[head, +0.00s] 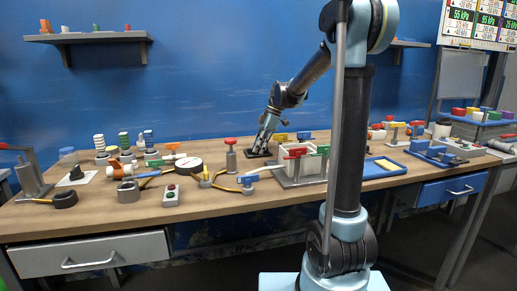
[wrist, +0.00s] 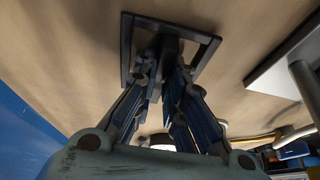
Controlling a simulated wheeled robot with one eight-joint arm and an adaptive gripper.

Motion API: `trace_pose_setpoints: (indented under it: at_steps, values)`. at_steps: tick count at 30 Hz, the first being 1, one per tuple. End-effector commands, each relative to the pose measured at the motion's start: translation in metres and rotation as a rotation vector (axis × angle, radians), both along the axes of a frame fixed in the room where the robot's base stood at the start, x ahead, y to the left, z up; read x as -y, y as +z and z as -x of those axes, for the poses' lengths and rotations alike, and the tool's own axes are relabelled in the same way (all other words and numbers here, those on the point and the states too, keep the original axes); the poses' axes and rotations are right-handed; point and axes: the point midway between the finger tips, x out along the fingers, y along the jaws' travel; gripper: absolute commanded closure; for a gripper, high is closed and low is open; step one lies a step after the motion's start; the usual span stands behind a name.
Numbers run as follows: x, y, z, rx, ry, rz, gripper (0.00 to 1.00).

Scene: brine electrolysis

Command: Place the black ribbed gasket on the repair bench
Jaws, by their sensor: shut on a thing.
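The black gasket (wrist: 168,24) shows in the wrist view as a dark square frame with a bar across its middle. My gripper (wrist: 171,68) is shut on that middle part, and the fingers hide some of it. In the head view the gasket (head: 257,154) is a small dark shape at the tips of my gripper (head: 265,146), at the back middle of the wooden repair bench (head: 225,205). It lies flat on or very close to the bench top; I cannot tell whether it touches.
A red-topped grey post (head: 231,155) stands left of the gripper. A white tank on a grey stand (head: 300,182) is close on the right, with a blue tray (head: 385,167) beyond. Valves and fittings crowd the bench's left. A little bare wood surrounds the gasket.

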Motion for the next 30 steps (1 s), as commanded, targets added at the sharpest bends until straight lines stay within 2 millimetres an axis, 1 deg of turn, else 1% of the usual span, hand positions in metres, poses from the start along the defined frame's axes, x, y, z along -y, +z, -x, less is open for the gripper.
trace_pose_setpoints:
  at_steps: [1, 3, 17, 20, 23, 30]
  values:
    - [0.001, -0.003, 0.002, -0.001, 0.001, 0.004, 0.84]
    - [0.001, -0.003, 0.002, -0.001, 0.001, 0.004, 0.69]
    - [0.001, -0.001, 0.002, 0.000, 0.000, 0.005, 0.69]
    - [0.001, 0.006, 0.002, 0.000, 0.000, 0.004, 0.69]
    - [0.005, 0.019, 0.001, 0.000, -0.001, 0.004, 0.69]
    - [0.022, 0.063, -0.005, 0.000, -0.001, 0.003, 0.69]
